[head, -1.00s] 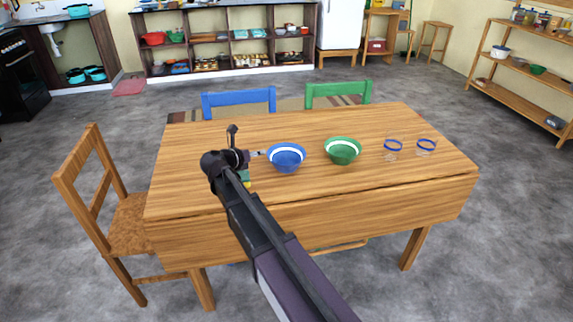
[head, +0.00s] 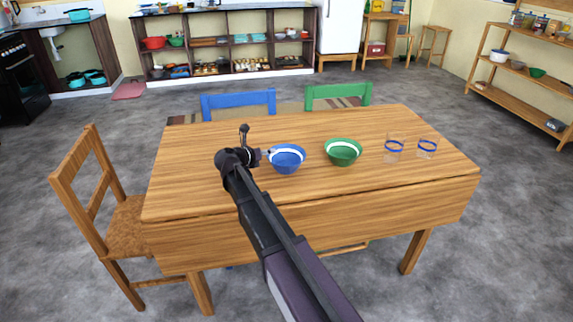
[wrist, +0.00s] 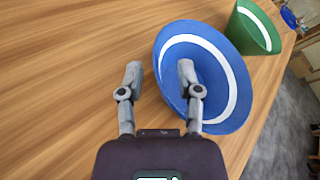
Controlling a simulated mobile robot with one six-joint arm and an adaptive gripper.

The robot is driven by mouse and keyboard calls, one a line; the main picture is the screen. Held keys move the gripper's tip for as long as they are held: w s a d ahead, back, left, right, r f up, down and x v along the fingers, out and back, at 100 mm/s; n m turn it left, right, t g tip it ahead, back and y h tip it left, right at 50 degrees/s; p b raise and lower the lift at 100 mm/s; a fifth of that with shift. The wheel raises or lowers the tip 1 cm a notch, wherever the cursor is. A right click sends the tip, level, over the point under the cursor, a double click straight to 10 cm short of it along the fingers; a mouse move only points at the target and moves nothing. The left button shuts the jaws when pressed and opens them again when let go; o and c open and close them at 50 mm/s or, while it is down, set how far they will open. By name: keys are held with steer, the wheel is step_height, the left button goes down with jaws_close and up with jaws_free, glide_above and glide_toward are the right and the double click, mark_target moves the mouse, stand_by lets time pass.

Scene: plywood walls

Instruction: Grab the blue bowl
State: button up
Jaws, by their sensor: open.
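The blue bowl (head: 286,164) has a white inner band and stands upright on the wooden table, left of the green bowl (head: 343,158). My gripper (head: 268,153) is at its left side. In the wrist view my gripper (wrist: 160,73) is open. One finger is outside the blue bowl (wrist: 225,115), left of its rim. The other finger appears over the bowl's inside, so the near-left rim shows between the fingers. I cannot tell whether either finger touches it. The green bowl (wrist: 250,28) is at the upper right there.
Two clear glasses with blue bands, a left one (head: 393,150) and a right one (head: 427,148), stand right of the green bowl. A blue chair (head: 238,100) and a green chair (head: 338,93) are behind the table (head: 210,190). The table's left top is clear.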

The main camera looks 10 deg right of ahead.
mark_target(287, 161)
steer(key=shift+b+x, duration=0.35)
steer(key=shift+x, duration=1)
jaws_close()
